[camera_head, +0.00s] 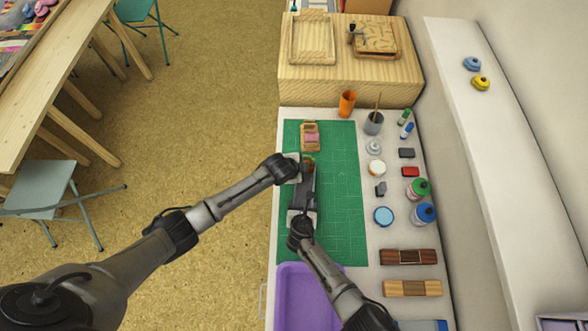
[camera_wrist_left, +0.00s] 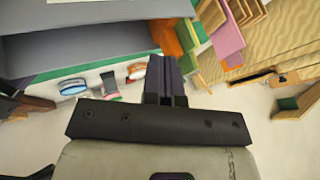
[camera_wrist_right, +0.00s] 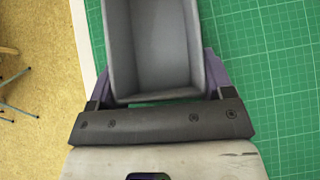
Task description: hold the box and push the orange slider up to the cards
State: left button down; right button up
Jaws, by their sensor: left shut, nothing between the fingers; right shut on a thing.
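A long grey open box (camera_head: 308,186) lies on the green mat; its inside shows empty in the right wrist view (camera_wrist_right: 152,50). My right gripper (camera_head: 302,213) is shut on the box near its near end, a finger on each side. My left gripper (camera_head: 303,170) is shut and empty by the box's far end. In the left wrist view its closed fingers (camera_wrist_left: 165,82) are close to an orange piece (camera_wrist_left: 168,38), probably the slider, beside the grey box (camera_wrist_left: 80,45). A wooden holder with a pink card (camera_head: 311,138) stands beyond it; the pink card also shows there (camera_wrist_left: 227,42).
The green mat (camera_head: 342,215) is clear to the right. An orange cup (camera_head: 347,103), a grey cup (camera_head: 373,124), bottles and ink pads line the right side. A purple tray (camera_head: 290,300) is at the near end. A wooden chest (camera_head: 350,85) stands at the back.

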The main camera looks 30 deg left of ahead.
pick_arm(q)
jog(key=v, duration=0.8)
pick_arm(e)
jog(key=o, duration=0.9)
jog(key=shift+s+r, duration=0.1)
